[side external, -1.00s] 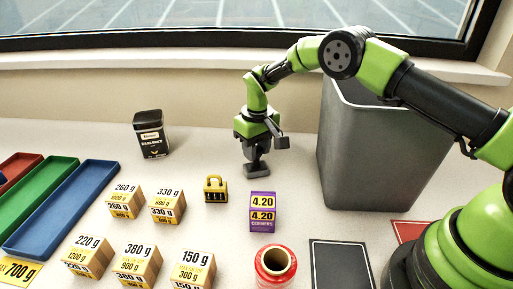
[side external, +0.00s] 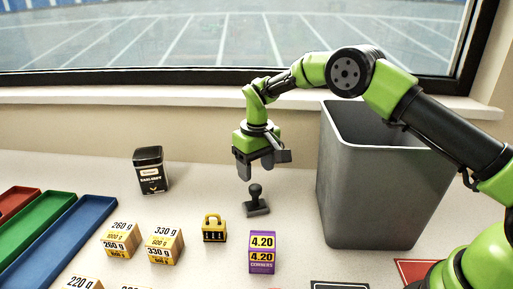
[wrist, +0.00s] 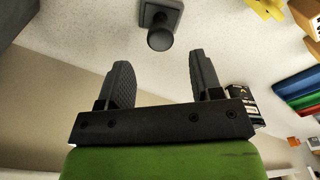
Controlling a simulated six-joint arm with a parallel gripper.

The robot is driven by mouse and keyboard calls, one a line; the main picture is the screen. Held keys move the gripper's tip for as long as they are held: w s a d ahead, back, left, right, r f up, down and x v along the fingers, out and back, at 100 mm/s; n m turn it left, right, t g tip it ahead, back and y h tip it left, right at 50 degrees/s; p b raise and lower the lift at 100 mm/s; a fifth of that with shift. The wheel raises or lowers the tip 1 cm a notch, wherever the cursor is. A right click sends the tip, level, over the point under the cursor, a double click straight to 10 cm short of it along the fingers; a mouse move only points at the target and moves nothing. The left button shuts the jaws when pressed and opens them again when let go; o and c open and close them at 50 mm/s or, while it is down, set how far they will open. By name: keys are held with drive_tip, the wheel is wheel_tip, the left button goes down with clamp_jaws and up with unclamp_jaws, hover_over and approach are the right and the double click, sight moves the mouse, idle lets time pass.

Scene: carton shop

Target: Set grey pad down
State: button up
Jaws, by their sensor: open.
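The grey pad (side external: 257,208) has a flat square base and a round knob on top. It stands upright on the pale table, left of the tall grey bin. My gripper (side external: 256,170) is open and empty above the pad, its fingers apart from the knob. In the wrist view the pad (wrist: 160,16) shows at the top, beyond the two spread fingers of my gripper (wrist: 161,75); nothing is between them.
The tall grey bin (side external: 372,190) stands close on the right. A yellow padlock (side external: 214,229), a purple 4.20 box (side external: 262,252) and several weight-marked cartons (side external: 165,246) stand nearer the camera. A black tin (side external: 150,170) stands left; blue, green and red trays lie farther left.

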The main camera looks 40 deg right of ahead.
wheel_tip(320, 180, up, 7)
drive_tip(key=shift+s+f, duration=0.15)
drive_tip(key=shift+f, duration=0.05)
wheel_tip(320, 180, up, 10)
drive_tip(key=f+t, duration=0.1)
drive_tip(key=t, duration=0.1)
hover_over(257, 188)
drive_tip(key=s, duration=0.5)
drive_tip(key=s+r+m+t+y, duration=0.1)
drive_tip(key=s+r+m, duration=0.1)
drive_tip(key=s+r, duration=0.35)
drive_tip(key=s+m+t+y, duration=0.1)
drive_tip(key=s+m+t, duration=0.1)
drive_tip(key=s, duration=1.6)
drive_tip(key=shift+s+d+f+t, duration=0.15)
drive_tip(key=shift+f+t, duration=0.3)
drive_tip(key=shift+t, duration=0.45)
